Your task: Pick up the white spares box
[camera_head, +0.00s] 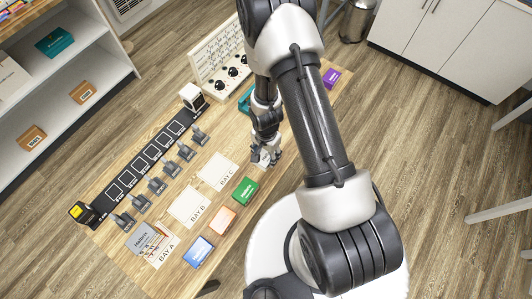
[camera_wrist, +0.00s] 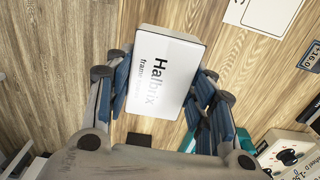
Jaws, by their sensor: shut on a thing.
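My gripper (camera_head: 265,158) is over the wooden table, to the upper right of the BAY C card. In the wrist view its two blue-padded fingers are on either side of a white box (camera_wrist: 165,75) and are shut on it. In the head view the box is mostly hidden by my fingers. I cannot tell whether it touches the table.
BAY C (camera_head: 217,171), BAY B (camera_head: 189,206) and BAY A cards lie left of my gripper. Green (camera_head: 245,190), orange (camera_head: 222,220) and blue (camera_head: 198,251) boxes stand near the front edge. A knobbed panel (camera_head: 222,70) and purple box (camera_head: 331,78) stand behind.

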